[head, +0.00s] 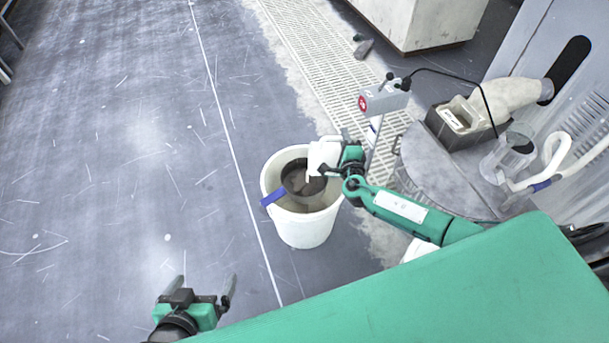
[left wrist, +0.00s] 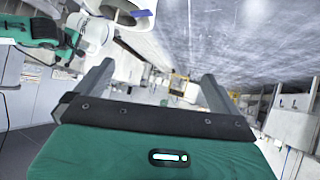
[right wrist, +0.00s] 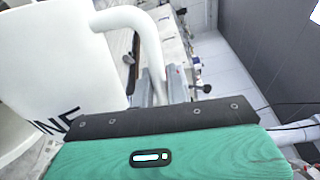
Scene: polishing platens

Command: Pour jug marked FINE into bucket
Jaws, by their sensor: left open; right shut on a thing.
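A white jug (head: 322,157) is over the right part of the white bucket (head: 302,228). In the right wrist view the jug (right wrist: 62,60) shows the letters "NE", the rest of its marking cut off. My right gripper (head: 345,160) is shut on the jug's handle (right wrist: 148,45). I see no stream of liquid, and the jug's contents are hidden. My left gripper (head: 200,293) is open and empty, low and left of the bucket.
A floor grating (head: 318,60) runs behind the bucket. The floor at left is clear.

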